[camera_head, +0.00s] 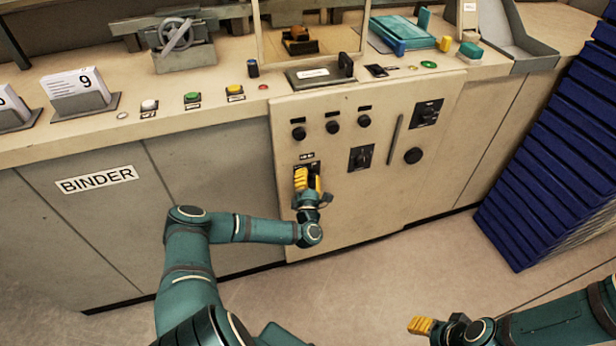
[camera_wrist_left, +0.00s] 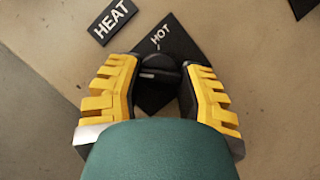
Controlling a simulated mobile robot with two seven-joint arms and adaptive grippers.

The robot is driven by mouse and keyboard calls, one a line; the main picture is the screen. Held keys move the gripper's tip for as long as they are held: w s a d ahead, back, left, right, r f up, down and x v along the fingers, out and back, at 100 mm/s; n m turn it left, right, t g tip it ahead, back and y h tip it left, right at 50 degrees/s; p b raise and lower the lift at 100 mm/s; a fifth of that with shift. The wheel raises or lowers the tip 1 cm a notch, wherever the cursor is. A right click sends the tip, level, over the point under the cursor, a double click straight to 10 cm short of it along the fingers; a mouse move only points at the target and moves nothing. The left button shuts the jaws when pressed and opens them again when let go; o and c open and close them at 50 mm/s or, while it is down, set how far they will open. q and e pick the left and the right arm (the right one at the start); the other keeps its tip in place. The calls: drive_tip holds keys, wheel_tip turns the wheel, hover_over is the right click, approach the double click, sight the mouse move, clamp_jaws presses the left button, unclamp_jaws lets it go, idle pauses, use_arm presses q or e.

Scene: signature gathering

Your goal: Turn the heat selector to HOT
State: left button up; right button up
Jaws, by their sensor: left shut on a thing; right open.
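The heat selector is a black round knob (camera_wrist_left: 158,75) on a black square plate in the left wrist view. The plate looks tilted in that view. A HOT mark (camera_wrist_left: 160,37) is on the plate just above the knob, and a separate HEAT label (camera_wrist_left: 114,20) sits up and to the left. My left gripper (camera_wrist_left: 153,88) has its yellow fingers on both sides of the knob, shut on it. In the head view my left gripper (camera_head: 307,181) covers most of the selector on the cabinet front. My right gripper (camera_head: 432,326) is open, low at the right, away from the cabinet.
The cream control panel (camera_head: 385,205) carries several other black knobs, including a selector (camera_head: 361,158) close right of my left gripper and another (camera_head: 427,112) higher up. A slot handle (camera_head: 395,135) stands between them. Stacked blue crates (camera_head: 555,150) stand at the right. The floor in front is clear.

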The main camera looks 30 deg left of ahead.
use_arm(q)
drive_tip(key=m, duration=0.1)
drive_tip(key=m+h+p, duration=0.1)
drive_tip(key=m, duration=0.1)
drive_tip(key=m+p, duration=0.1)
drive_tip(key=shift+r+h, duration=0.3)
drive_tip(key=shift+h, duration=0.1)
drive_tip(key=m+g+p, duration=0.1)
drive_tip(key=m+p, duration=0.1)
drive_tip(key=m, duration=0.1)
drive_tip(key=m+g+h+p, duration=0.1)
drive_tip(key=m+p, duration=0.1)
drive_tip(key=m, duration=0.1)
drive_tip(key=shift+r+p, duration=0.2)
drive_tip(key=shift+p, duration=0.1)
drive_tip(key=m+g+p, duration=0.2)
drive_tip(key=m, duration=0.1)
drive_tip(key=shift+w+m, duration=0.1)
drive_tip(key=shift+m, duration=0.2)
drive_tip(key=shift+m+g+p, duration=0.35)
drive_tip(key=shift+m+g, duration=0.05)
drive_tip(key=shift+m, duration=0.2)
drive_tip(key=shift+a+f, duration=0.1)
drive_tip(key=o, duration=1.2)
